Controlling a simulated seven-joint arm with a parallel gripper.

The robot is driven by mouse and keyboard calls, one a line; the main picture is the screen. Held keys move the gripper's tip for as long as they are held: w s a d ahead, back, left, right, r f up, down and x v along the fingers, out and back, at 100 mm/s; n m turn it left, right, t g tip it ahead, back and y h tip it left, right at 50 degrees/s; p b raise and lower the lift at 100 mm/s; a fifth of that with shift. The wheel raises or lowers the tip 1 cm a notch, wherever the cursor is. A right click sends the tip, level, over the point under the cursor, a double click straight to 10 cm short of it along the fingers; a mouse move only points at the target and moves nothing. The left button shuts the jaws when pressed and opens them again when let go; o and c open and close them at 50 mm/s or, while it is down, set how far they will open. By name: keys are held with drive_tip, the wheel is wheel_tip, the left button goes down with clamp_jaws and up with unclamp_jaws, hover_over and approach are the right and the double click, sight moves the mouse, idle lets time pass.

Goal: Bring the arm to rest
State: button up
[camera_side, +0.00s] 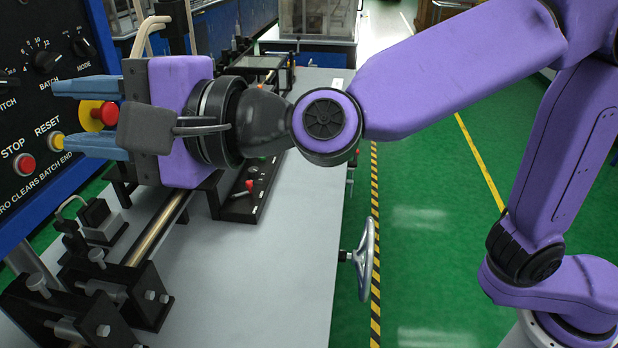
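My gripper (62,116) is at the left, pointing left at a dark control panel (25,95) with a blue frame. Its two blue fingers are spread wide apart, one above the other. A red mushroom button on a yellow collar (98,114) shows between the fingers, apart from them as far as I can see. The lower finger's tip overlaps the yellow reset button (57,141) in the picture; I cannot tell whether they touch. My purple arm reaches across from the right, above the table, and a dark box on my gripper hides part of the view behind it.
A grey table (290,240) lies below, with black clamps and a metal rod (155,232) at its left. A small red-handled lever (248,186) stands on it. A handwheel (365,258) sticks out from its right edge. Green floor (425,270) is clear to the right.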

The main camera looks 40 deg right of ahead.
drive_tip(key=s+d+f+n+g+h, duration=0.2)
drive_tip(key=s+d+f+n+g, duration=0.25)
drive_tip(key=d+f+n, duration=0.4)
drive_tip(key=s+d+f+n+g+h, duration=0.2)
drive_tip(key=s+d+f+n+g, duration=0.2)
drive_tip(key=d+f+n+g, duration=0.45)
drive_tip(key=s+d+f+n+h, duration=0.2)
drive_tip(key=s+d+f, duration=0.1)
drive_tip(key=d, duration=0.6)
drive_tip(key=s+d+f+n+h, duration=0.3)
drive_tip(key=s+d, duration=0.1)
drive_tip(key=d, duration=0.5)
drive_tip(key=s+d+f+n+h, duration=0.2)
drive_tip(key=s+d+f+h, duration=0.1)
drive_tip(key=d, duration=0.6)
drive_tip(key=shift+s, duration=0.2)
drive_tip(key=shift+w, duration=0.1)
